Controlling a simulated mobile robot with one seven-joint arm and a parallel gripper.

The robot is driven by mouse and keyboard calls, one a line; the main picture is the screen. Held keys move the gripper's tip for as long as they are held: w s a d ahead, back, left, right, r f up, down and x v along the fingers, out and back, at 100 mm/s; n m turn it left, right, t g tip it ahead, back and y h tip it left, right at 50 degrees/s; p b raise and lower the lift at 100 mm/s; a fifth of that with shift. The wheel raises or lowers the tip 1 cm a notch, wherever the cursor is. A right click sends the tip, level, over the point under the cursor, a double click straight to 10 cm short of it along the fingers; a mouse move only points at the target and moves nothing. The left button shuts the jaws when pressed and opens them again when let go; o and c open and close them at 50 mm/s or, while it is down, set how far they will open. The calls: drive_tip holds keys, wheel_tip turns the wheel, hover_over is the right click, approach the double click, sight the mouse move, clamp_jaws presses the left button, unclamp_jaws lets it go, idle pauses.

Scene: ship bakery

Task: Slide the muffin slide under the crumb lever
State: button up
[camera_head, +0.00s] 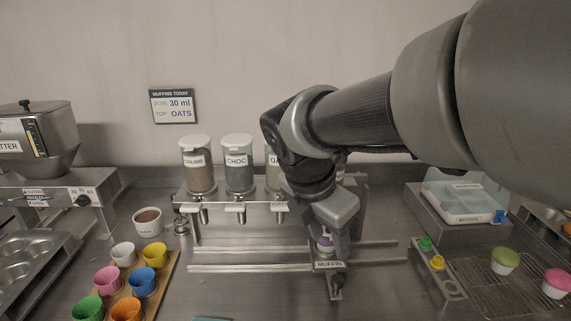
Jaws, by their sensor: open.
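The muffin slide (329,266), a small carriage labelled MUFFIN with a dark knob at its front, sits on two metal rails well to the right of the crumb lever. A small purple-and-pale item (325,241), perhaps a muffin in its cup, stands on it. The crumb lever (197,214) hangs below the leftmost hopper, labelled CRUMB (198,172). My gripper (329,246) points down at the slide from above and is open. Its fingertips are partly hidden, so I cannot tell whether they touch the slide or the item.
The rails (225,267) run clear to the left, below the CHOC hopper (237,168) and a partly hidden OATS hopper (275,170). A brown-filled bowl (148,220) and coloured cups on a board (170,268) stand left. A muffin rack (485,290) stands right.

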sight(337, 280)
drive_tip(key=shift+n, duration=0.8)
drive_tip(key=b+x, duration=0.1)
drive_tip(key=x, duration=0.5)
drive_tip(key=b+x, duration=0.1)
drive_tip(key=x, duration=0.5)
drive_tip(key=b+x, duration=0.2)
drive_tip(key=x, duration=0.4)
drive_tip(key=shift+w+a+f, duration=0.15)
drive_tip(key=shift+w+a, duration=0.1)
clamp_jaws()
